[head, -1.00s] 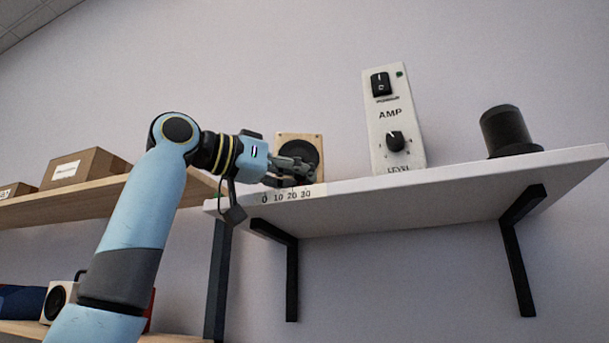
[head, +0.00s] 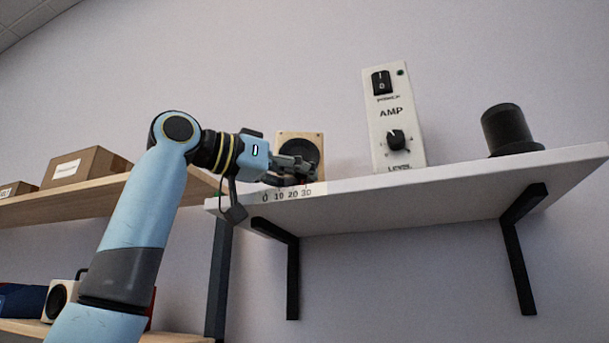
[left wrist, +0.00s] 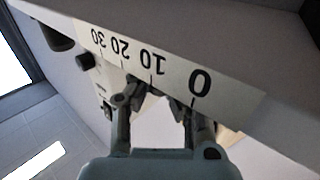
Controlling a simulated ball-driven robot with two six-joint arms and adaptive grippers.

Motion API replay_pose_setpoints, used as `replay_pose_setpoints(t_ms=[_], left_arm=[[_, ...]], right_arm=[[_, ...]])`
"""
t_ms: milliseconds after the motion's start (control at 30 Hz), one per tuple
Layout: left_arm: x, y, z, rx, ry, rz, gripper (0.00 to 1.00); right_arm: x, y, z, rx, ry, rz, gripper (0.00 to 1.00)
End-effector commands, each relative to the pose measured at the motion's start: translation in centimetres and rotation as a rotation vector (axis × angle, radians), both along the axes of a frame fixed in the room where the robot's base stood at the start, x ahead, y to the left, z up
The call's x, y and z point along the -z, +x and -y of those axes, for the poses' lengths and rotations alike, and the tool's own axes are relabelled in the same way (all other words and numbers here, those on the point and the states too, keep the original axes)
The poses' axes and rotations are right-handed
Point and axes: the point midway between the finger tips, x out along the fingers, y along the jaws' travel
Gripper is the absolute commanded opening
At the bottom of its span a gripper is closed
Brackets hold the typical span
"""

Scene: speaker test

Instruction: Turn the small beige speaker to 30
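The small beige speaker (head: 301,136) stands on the left end of the white shelf in the head view, its dark round cone facing out. A scale strip (head: 272,197) marked 0, 10, 20, 30 runs along the shelf edge below it; it also shows upside down in the left wrist view (left wrist: 176,73). My left gripper (head: 311,174) is in front of the speaker's lower part and hides it and its base. Contact with the speaker cannot be told. My right gripper is not in view.
A white amp (head: 376,113) with a switch and a level knob stands right of the speaker, and a dark cylinder (head: 506,130) farther right on the white shelf (head: 450,180). A cardboard box (head: 88,166) sits on the wooden shelf at left. The wall above is clear.

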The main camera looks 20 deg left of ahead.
Motion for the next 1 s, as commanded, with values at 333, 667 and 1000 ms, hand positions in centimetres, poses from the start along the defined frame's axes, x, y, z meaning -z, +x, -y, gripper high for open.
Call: replay_pose_setpoints(t_ms=[333, 667, 1000], left_arm=[[0.01, -0.05, 0.33, -0.006, 0.001, -0.002, 0.0], [0.1, 0.04, 0.44, -0.021, 0.001, -0.002, 0.04], [0.05, 0.12, 0.34, -0.025, 0.001, -0.001, 0.4]], right_arm=[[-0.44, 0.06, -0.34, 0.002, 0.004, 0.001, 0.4], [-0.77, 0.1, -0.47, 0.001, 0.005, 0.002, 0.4], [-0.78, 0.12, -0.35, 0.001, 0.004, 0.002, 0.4]])
